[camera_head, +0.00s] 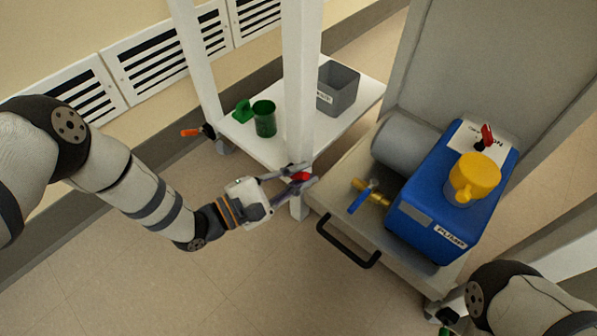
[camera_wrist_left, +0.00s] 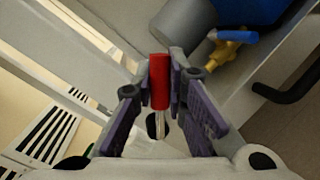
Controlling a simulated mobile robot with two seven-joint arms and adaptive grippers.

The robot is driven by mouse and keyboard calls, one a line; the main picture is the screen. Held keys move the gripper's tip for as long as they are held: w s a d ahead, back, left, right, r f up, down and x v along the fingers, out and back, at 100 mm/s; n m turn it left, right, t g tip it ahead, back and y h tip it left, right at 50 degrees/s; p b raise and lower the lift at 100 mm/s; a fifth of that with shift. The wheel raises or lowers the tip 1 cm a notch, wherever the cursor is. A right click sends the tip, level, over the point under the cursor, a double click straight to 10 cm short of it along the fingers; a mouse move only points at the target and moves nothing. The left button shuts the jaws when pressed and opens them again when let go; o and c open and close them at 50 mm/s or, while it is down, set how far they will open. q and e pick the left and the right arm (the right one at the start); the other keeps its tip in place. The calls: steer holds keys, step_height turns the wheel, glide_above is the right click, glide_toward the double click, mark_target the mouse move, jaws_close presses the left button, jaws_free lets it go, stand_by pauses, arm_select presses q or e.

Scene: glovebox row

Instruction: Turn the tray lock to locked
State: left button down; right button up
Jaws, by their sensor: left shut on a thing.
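The tray lock's red handle (camera_head: 300,177) is at the front post of the white cart. My left gripper (camera_head: 297,174) is shut on this red handle. In the left wrist view the red handle (camera_wrist_left: 160,82) stands between the two fingertips (camera_wrist_left: 160,80), with a metal shaft below it. The fingers hide part of the lock in the head view, and I cannot read its position. My right arm (camera_head: 520,300) shows at the lower right, but its gripper is not clearly in view.
The pump cart (camera_head: 335,212) with a black handle (camera_head: 348,246) stands right of the lock. It carries a blue pump (camera_head: 425,215) and a blue-handled brass valve (camera_head: 365,196). A grey bin (camera_head: 338,88) and green cup (camera_head: 265,120) are on the white shelf. Floor in front is clear.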

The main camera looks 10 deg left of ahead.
arm_select(q)
steer(key=m, duration=0.1)
steer(key=m+p, duration=0.1)
steer(key=f+m, duration=0.1)
steer(key=shift+s+d+f+y, duration=0.1)
steer(key=shift+s+d+y, duration=0.2)
steer(key=shift+d+y, duration=0.1)
steer(key=shift+s+d+f+m+y+p, duration=0.1)
steer(key=shift+f+m+y+p, duration=0.6)
steer(key=shift+m, duration=0.7)
steer(key=shift+f, duration=0.2)
steer(key=c, duration=1.9)
jaws_free()
